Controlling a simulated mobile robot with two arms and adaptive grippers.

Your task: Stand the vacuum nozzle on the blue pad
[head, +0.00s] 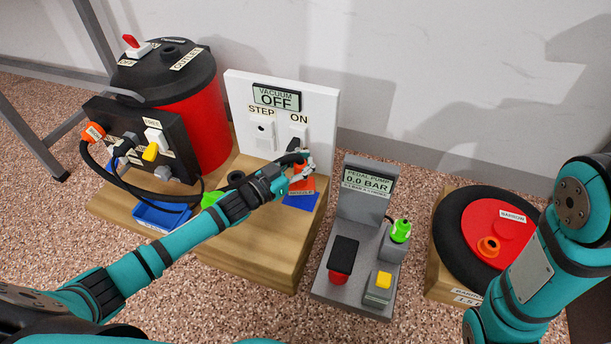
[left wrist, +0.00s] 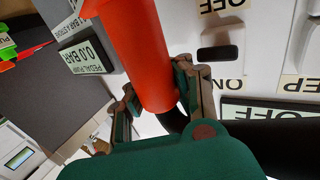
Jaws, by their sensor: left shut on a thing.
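The vacuum nozzle (head: 302,183) is an orange-red tapered piece with a black hose at one end. My left gripper (head: 300,167) is shut on it, above the blue pad (head: 303,203) near the right edge of the wooden base. In the left wrist view the nozzle (left wrist: 138,50) passes between the fingers of the left gripper (left wrist: 155,98), with its wide end toward the top edge. In the head view the nozzle overlaps part of the pad; I cannot tell whether it touches. My right arm shows at the right; its gripper is out of view.
A white panel (head: 315,105) with a VACUUM OFF display stands behind the nozzle. A red canister (head: 205,125), black port panel (head: 128,130) and blue tray (head: 160,215) are to the left. A grey pedal pump (head: 360,218) and round black-and-red unit (head: 470,225) are to the right.

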